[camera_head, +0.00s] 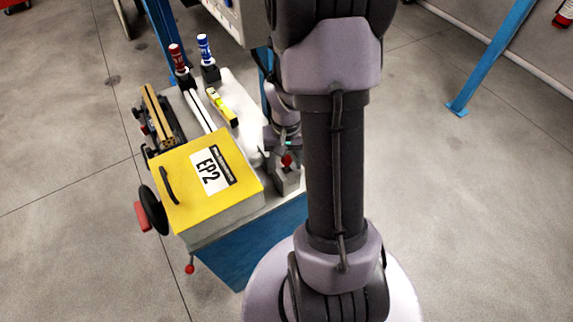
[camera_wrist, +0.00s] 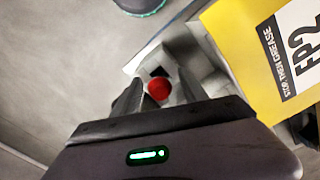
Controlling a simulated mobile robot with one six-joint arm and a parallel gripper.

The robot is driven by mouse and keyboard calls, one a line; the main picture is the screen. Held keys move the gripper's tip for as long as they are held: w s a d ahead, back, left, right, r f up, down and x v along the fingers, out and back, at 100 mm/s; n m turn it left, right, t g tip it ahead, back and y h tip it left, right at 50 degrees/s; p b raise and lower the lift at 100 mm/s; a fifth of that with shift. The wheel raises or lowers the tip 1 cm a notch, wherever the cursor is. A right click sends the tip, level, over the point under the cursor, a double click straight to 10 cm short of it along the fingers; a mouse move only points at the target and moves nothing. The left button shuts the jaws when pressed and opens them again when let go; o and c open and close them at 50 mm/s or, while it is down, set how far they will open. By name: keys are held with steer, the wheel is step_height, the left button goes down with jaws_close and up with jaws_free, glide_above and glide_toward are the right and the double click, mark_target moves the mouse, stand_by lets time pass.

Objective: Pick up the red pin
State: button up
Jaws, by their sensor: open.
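The red pin (camera_head: 287,160) shows as a round red head on top of a grey block (camera_head: 288,179) at the right edge of the cart. In the wrist view its red head (camera_wrist: 159,89) lies between the fingers of my gripper (camera_wrist: 160,96), near the fingertips. The gripper is open, with a finger on each side of the head. I cannot tell whether either finger touches it. In the head view my gripper is at the pin from above, partly hidden behind my arm. The pin's shaft is hidden.
A yellow box marked EP2 (camera_head: 240,190) stands close to the left of the block. Red and blue capped markers (camera_head: 205,48), a yellow tool (camera_head: 222,107) and a rail (camera_head: 160,118) are farther back on the cart top (camera_head: 216,80). A blue post (camera_head: 490,55) stands at right.

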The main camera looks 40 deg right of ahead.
steer(key=shift+r, duration=0.1)
jaws_close()
